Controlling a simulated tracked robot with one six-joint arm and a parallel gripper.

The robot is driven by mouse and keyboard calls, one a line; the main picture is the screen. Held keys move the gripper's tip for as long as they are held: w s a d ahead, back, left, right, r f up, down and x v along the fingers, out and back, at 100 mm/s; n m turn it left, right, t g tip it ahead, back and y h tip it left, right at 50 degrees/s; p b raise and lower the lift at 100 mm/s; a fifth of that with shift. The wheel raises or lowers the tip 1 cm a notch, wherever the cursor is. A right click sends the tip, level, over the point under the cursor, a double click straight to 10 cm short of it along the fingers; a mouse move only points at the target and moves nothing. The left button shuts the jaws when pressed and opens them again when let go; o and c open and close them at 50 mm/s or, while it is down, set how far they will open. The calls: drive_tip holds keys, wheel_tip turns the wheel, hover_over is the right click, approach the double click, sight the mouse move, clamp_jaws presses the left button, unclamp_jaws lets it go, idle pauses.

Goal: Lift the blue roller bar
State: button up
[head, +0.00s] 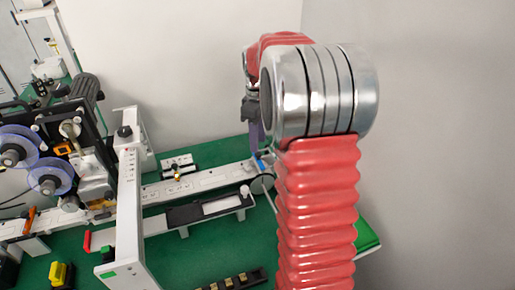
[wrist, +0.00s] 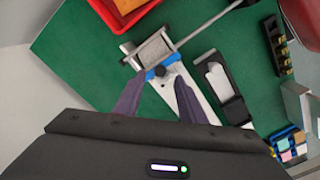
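The blue roller bar (wrist: 171,60) shows in the wrist view beside a grey metal roller, at the end of a white conveyor rail (wrist: 197,92). A dark knob sits at its middle. In the head view a small patch of blue (head: 264,155) shows at the right end of the rail, partly hidden by my arm. My gripper (wrist: 159,76) has its two purple-grey fingers apart, with nothing held between them. The bar lies just beyond the fingertips; I cannot tell the height gap. In the head view my gripper (head: 257,148) points down above the rail end.
A labelling machine with clear purple reels (head: 48,175) and a white post (head: 128,195) stand at left. A red crate (wrist: 122,12) lies beyond the roller in the wrist view. A black holder (wrist: 222,86) lies right of the rail. Green table (wrist: 80,60) is bare at left.

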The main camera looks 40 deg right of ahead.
drive_tip(key=shift+f, duration=2.05)
clamp_jaws()
